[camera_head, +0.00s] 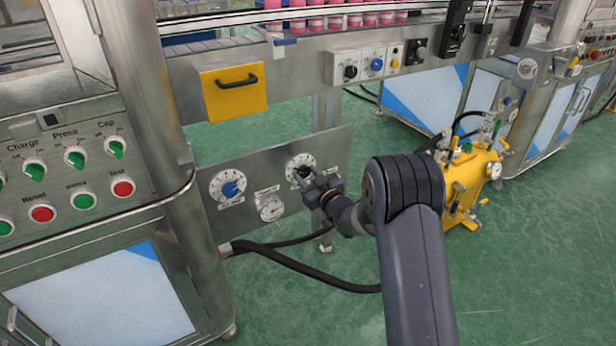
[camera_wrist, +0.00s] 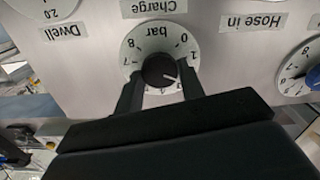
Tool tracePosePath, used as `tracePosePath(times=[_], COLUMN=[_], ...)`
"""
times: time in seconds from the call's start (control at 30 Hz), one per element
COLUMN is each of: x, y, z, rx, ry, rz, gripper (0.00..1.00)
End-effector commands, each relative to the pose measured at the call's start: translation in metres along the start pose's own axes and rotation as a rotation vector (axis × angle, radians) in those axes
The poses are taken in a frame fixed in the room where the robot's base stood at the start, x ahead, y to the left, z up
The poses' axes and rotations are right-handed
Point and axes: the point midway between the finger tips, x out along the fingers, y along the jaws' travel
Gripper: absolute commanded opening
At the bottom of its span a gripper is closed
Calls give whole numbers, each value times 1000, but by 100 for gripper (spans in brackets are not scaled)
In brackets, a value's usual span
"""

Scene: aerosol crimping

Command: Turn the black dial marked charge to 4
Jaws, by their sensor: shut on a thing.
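The black charge dial (camera_wrist: 158,68) sits at the centre of a white scale marked bar, under a label reading Charge, upside down in the wrist view. Its white pointer line points right and slightly down, toward the low numbers just past 1; the exact reading is unclear. My gripper (camera_wrist: 161,76) is shut on the dial, one finger on each side. The fingers and palm hide the middle numbers of the scale. In the head view, my gripper (camera_head: 308,177) reaches the dial's white plate (camera_head: 293,163) on the grey panel from the right.
A yellow drawer front (camera_head: 235,90) is above, and a yellow tank (camera_head: 468,178) stands to the right. A black hose (camera_head: 305,268) runs below the panel.

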Motion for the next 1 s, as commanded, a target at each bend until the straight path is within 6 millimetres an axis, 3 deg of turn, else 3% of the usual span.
tracePosePath(times=[1.0], x=[0], y=[1], z=[-1], rx=[899], ry=[1], rz=[0], gripper=[14])
